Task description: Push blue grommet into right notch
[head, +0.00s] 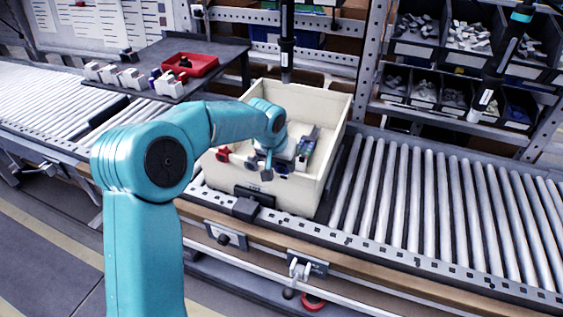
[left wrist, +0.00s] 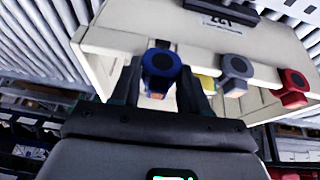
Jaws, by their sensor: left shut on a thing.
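The blue grommet (left wrist: 162,61) is between the two fingers of my left gripper (left wrist: 160,82) in the left wrist view, at the near wall of the cream tote (head: 315,180). My left gripper (head: 269,170) is shut on it; in the head view the blue piece shows small beside the fingers. A grey grommet (left wrist: 236,66) and a red grommet (left wrist: 294,80) sit along the same wall edge; the red one also shows in the head view (head: 222,155). The notch under the blue grommet is hidden, so I cannot tell how deep it sits. My right gripper is out of view.
Boxed items (head: 307,143) lie inside the tote. The roller conveyor (head: 450,205) is clear to its right. A dark shelf (head: 160,55) holds a red tray (head: 192,66) and white parts. A dark tool (head: 286,55) hangs behind the tote. Bins (head: 420,45) stand back right.

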